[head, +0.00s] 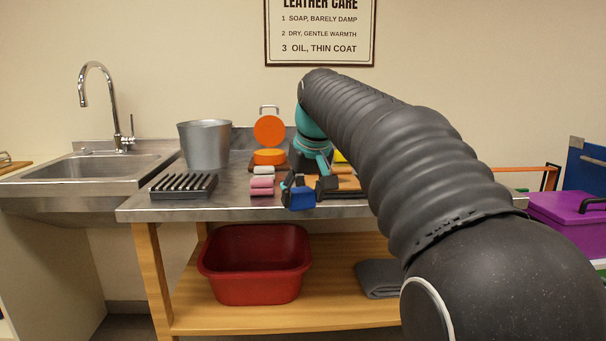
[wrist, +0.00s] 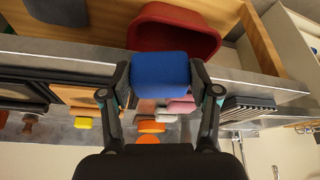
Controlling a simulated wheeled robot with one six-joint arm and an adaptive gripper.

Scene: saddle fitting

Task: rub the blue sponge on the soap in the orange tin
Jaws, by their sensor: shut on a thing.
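My gripper (head: 298,187) is shut on the blue sponge (head: 302,199) at the front edge of the metal table. In the wrist view the sponge (wrist: 160,70) sits between the two fingers (wrist: 160,80). The orange tin (head: 269,156) stands farther back on the table, left of the gripper, with a round orange lid (head: 269,130) upright behind it. The tin also shows in the wrist view (wrist: 150,127), apart from the sponge. The soap inside the tin cannot be told apart from here.
Pink (head: 262,186) and pale (head: 263,170) blocks lie between the tin and the table's front edge. A black rack (head: 184,187) and a grey metal bucket (head: 205,145) stand to the left. A red basin (head: 255,265) sits on the shelf below.

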